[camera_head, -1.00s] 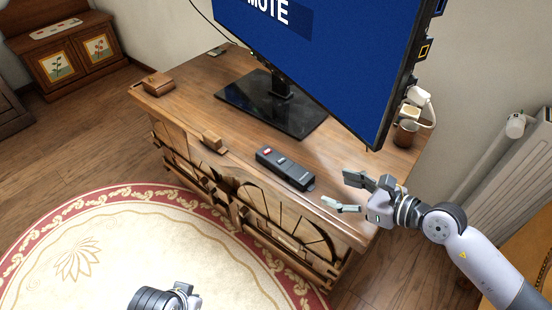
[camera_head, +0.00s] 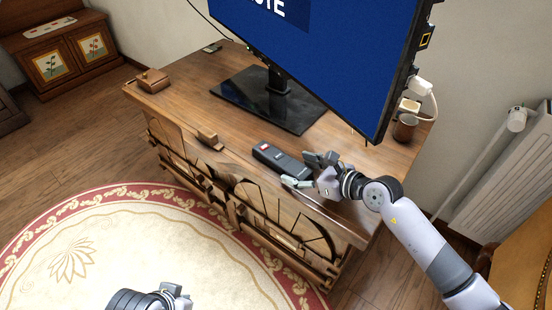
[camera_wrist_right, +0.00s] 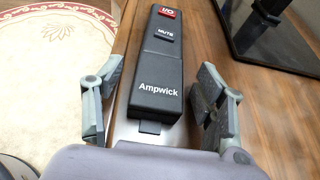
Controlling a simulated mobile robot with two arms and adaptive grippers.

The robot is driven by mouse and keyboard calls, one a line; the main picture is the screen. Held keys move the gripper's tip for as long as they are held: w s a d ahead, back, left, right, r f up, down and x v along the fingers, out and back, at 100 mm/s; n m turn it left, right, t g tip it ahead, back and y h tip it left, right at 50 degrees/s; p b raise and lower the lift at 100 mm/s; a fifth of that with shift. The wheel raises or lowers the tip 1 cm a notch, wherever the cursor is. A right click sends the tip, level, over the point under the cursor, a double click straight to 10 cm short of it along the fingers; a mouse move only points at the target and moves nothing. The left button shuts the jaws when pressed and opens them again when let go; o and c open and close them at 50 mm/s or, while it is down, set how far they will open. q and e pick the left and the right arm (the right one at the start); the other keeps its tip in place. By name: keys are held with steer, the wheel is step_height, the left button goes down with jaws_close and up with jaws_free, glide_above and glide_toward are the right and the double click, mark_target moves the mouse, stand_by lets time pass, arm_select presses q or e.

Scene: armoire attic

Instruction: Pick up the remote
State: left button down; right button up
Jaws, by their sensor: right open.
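The remote (camera_head: 279,159) is a dark, long box with a red button, lying on the wooden TV cabinet near its front edge. In the right wrist view the remote (camera_wrist_right: 160,75) shows a red I/O button, a MUTE button and the word Ampwick. My right gripper (camera_head: 300,169) is at its near right end. In the wrist view the open fingers (camera_wrist_right: 158,100) stand on either side of the remote's near end, with gaps on both sides. My left gripper (camera_head: 172,296) is low at the bottom edge over the rug; its finger state is unclear.
The TV (camera_head: 310,50) stands on a black base (camera_head: 268,100) behind the remote. Small wooden boxes (camera_head: 153,80) and (camera_head: 209,140) lie along the cabinet's front edge. A brown cup (camera_head: 404,128) is at the right end. A radiator (camera_head: 500,185) stands at the right wall.

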steer(key=c, duration=1.2)
steer(key=shift+c, duration=0.6)
steer(key=shift+r, duration=0.15)
